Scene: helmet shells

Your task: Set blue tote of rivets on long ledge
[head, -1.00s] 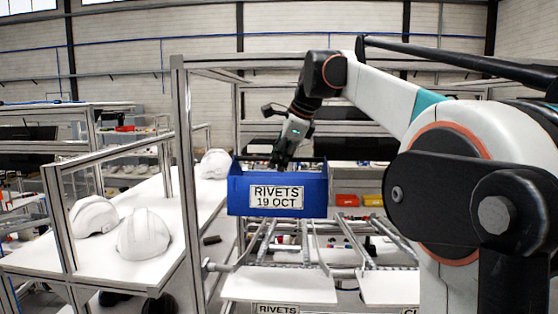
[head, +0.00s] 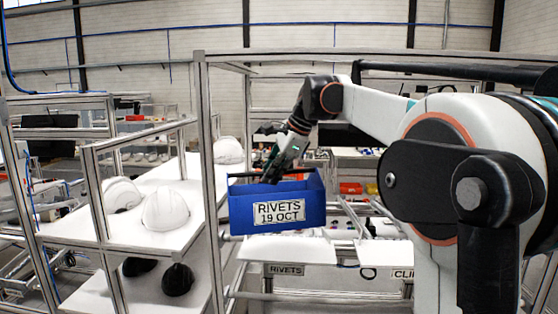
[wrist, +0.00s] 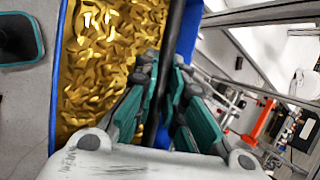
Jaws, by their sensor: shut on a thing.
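The blue tote (head: 238,210), labelled RIVETS 19 OCT, hangs from my gripper (head: 272,174) in the head view, slightly tilted. In the wrist view my gripper (wrist: 160,90) is shut on the tote's dark bar handle (wrist: 174,35). Gold rivets (wrist: 105,60) fill the tote beside the fingers. A white ledge (head: 290,249) shows just below the tote, above a RIVETS label (head: 286,270). A second white ledge (head: 383,253) sits to its right. I cannot tell which is the long ledge, nor whether the tote touches anything.
A long white shelf (head: 150,240) at left carries white helmet shells (head: 166,210), with dark shells (head: 178,279) below. A metal upright (head: 207,150) stands between this shelf and the tote. Red and yellow bins (head: 351,188) lie behind. The white ledge's visible surface is bare.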

